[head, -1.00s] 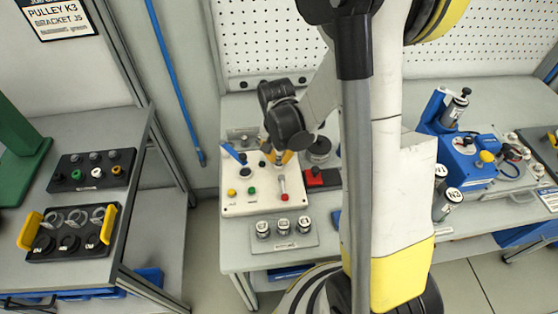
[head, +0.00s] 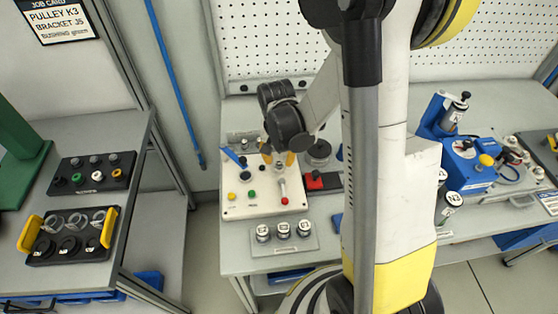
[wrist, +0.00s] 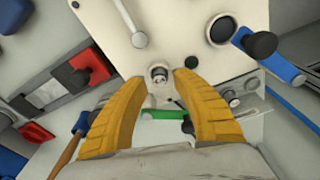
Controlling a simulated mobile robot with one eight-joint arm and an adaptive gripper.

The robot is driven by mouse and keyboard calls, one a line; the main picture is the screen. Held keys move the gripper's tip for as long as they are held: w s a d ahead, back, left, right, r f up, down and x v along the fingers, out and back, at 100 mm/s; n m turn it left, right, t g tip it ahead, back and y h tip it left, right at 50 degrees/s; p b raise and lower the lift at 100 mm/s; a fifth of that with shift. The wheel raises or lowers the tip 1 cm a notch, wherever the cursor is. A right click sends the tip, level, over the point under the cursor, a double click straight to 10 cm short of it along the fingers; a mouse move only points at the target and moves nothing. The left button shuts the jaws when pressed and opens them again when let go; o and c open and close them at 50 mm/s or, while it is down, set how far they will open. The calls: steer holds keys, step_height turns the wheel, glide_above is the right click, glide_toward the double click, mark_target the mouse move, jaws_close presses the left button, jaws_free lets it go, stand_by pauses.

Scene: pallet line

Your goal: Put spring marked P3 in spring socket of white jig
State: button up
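The white jig (head: 262,205) lies on the middle bench, with coloured knobs and a blue lever on it. My gripper (head: 278,158) is over its far part, fingers spread. In the wrist view my gripper (wrist: 154,78) is open. A small silvery cylinder (wrist: 158,74) with a pale marked top, which looks like the spring, stands upright between the fingertips with a gap on each side. It appears seated at the far part of the white jig (wrist: 180,42). I cannot read its mark or see how deep it sits.
A grey tray (head: 284,240) with three white-topped cylinders lies before the jig. A red block (head: 320,182) is right of it, a blue lever (wrist: 268,55) beside the fingers in the wrist view. A blue fixture (head: 467,165) stands further right, dark trays (head: 92,187) on the left bench.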

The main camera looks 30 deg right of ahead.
step_height(320, 180, up, 11)
steer(key=s+p, duration=0.1)
steer(key=p, duration=0.2)
steer(key=s+a+r+n+t, duration=0.6)
steer(key=s+a+r, duration=0.3)
steer(key=r, duration=0.3)
steer(key=shift+s+a+r+n+y, duration=0.25)
steer(key=shift+s+n+y, duration=0.15)
steer(key=shift+s+n, duration=0.4)
